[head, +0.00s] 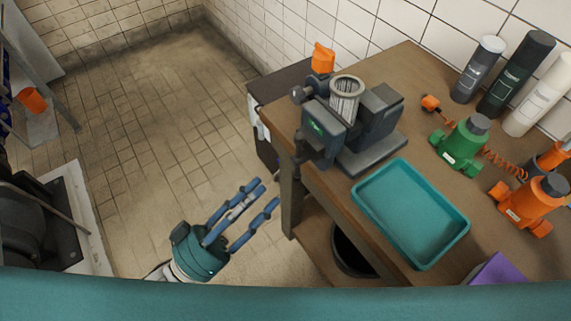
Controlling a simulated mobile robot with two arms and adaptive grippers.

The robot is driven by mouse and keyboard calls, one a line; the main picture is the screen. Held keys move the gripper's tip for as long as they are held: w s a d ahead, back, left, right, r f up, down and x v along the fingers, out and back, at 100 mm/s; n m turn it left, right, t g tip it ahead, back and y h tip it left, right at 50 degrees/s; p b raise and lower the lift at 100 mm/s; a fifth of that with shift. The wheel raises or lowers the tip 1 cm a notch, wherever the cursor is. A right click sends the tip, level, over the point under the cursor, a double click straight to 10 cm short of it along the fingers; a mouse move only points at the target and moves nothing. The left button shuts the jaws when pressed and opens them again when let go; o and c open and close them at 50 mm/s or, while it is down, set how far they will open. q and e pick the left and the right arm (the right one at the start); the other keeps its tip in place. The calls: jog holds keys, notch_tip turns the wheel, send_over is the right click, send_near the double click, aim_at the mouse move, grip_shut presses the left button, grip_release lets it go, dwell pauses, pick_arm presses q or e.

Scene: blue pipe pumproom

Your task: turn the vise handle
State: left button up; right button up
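A grey vise (380,115) stands on the corner of a wooden workbench (405,80). A grey ribbed cylinder (345,98) sits at its jaws. The vise handle (299,94) shows as a dark round knob at the vise's left side; the rest of it is hard to make out. My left gripper (266,195) has a teal body and blue fingers. It is open and empty, over the floor to the left of the bench and apart from the vise and handle. My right gripper is not in view.
A teal tray (455,243) lies on the bench in front of the vise. A green pump (463,145), an orange pump (530,205) and several bottles (478,70) stand at right. A bench leg (291,205) is beside my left gripper. The tiled floor (150,130) at left is clear.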

aim_at(293, 163)
pick_arm(q)
jog(key=p+x, duration=0.1)
jog(key=x, duration=0.5)
jog(key=shift+w+d+r, duration=0.1)
jog(key=shift+w, duration=0.15)
jog(key=shift+w+d+r+p, duration=0.15)
jog(key=shift+w+d+p, duration=0.15)
jog(key=shift+w+d, duration=0.15)
jog(key=shift+d, duration=0.1)
jog(key=shift+c, duration=0.5)
grip_shut()
